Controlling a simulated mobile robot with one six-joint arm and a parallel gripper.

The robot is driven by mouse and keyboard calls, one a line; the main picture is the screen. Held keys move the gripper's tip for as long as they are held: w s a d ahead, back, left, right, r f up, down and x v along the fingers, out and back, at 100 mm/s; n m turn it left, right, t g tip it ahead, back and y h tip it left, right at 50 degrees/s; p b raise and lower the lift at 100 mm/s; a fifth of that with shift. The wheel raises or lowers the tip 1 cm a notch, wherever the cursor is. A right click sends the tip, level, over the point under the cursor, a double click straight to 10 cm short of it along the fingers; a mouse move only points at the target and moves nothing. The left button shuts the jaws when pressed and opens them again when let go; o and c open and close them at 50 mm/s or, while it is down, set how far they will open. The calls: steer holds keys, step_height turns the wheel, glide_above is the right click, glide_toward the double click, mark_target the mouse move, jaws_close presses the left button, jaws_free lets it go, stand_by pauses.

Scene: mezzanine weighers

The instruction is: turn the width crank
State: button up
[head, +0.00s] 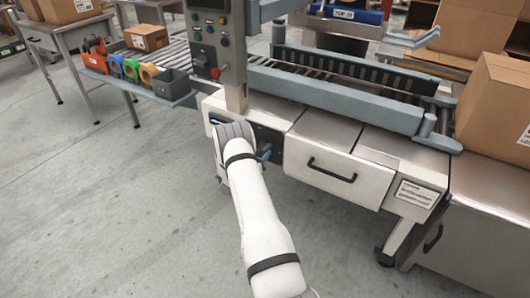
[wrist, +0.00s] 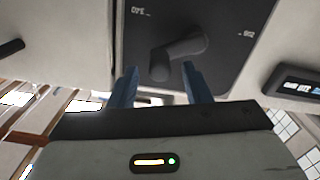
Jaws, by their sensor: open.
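The width crank (wrist: 178,58) is a dark grey handle on a dark panel with white marks, seen at the top middle of the wrist view. Its arm slants from a rounded lower-left knob to the upper right. My gripper (wrist: 161,80) is open, with one blue finger on each side of the knob in the picture. I cannot tell whether either finger touches it. In the head view the dark panel (head: 268,140) shows beside my white arm, low on the machine's front. The arm hides the crank there.
A small lit display (wrist: 296,84) is right of the panel in the wrist view. A drawer (head: 335,165) with a black handle is right of my arm in the head view. A control box (head: 217,42) stands above. The floor at left is clear.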

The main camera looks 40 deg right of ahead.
steer(key=shift+x, duration=1.45)
steer(key=shift+c, duration=0.4)
jaws_close()
